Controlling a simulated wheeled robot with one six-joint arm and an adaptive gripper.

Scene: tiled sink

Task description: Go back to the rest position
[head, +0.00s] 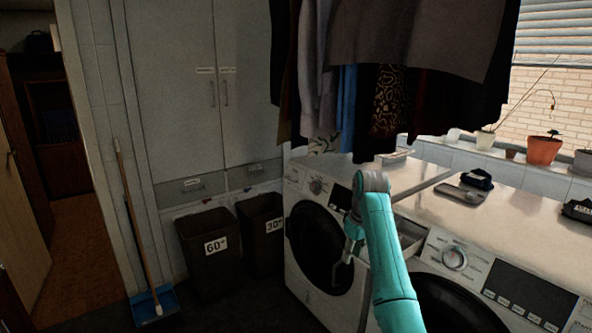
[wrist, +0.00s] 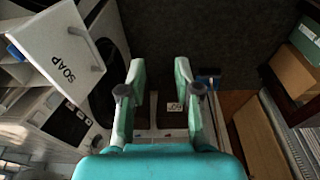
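My teal arm reaches forward in the head view, in front of the washing machines. My gripper (wrist: 160,72) is open in the wrist view, its two teal fingers apart with nothing between them. In the head view my gripper (head: 347,250) is small and partly hidden, hanging in front of the far machine's dark door. An open soap drawer (wrist: 62,48), its front marked SOAP, is left of the fingers in the wrist view and apart from them. The drawer also shows beside my arm in the head view (head: 409,238).
The far washing machine (head: 305,262) and the near one (head: 480,262) stand close to my arm. Clothes (head: 395,100) hang above. Two dark bins (head: 208,262) and a broom (head: 135,225) are left. Dark floor lies between the bins and machines.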

